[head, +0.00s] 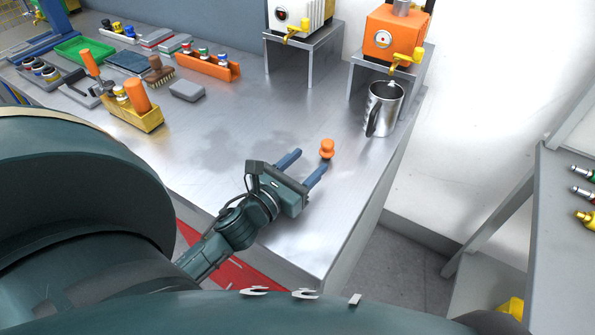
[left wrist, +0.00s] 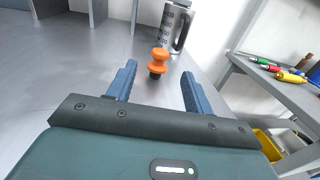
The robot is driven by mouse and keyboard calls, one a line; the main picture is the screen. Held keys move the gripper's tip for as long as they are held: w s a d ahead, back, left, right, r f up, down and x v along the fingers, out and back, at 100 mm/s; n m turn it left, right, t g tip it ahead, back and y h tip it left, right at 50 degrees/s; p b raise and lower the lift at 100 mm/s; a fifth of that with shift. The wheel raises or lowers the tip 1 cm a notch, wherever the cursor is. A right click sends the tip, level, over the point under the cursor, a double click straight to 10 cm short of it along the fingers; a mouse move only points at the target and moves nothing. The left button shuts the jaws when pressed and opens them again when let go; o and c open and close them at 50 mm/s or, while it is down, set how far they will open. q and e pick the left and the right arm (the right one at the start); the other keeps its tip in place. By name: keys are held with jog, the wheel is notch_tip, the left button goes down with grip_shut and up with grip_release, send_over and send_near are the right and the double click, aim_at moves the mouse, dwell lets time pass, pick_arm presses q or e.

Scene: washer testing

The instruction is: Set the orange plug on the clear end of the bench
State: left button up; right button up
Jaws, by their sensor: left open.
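The orange plug (head: 327,149) stands upright on the bench (head: 215,190), toward its right end. It has a rounded orange top and a short dark lower part. In the left wrist view the plug (left wrist: 158,62) is just beyond the fingertips, between their lines. My left gripper (head: 307,161) is open, low over the bench, with its fingers pointing at the plug. The same gripper (left wrist: 157,80) shows empty in the left wrist view. Whether a finger touches the plug cannot be told. My right gripper is not in view.
A steel mug (head: 384,108) stands behind the plug by the orange machine (head: 393,33) on its stand. A yellow bin (head: 140,113), an orange rack (head: 208,65) and a green tray (head: 84,51) are at the left. The bench's front right corner is bare. A side table (head: 560,200) stands right.

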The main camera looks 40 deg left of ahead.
pick_arm(q)
jog(key=shift+s, duration=1)
jog(key=shift+s+a+r, duration=0.1)
jog(key=shift+s, duration=0.15)
jog(key=shift+r, duration=0.1)
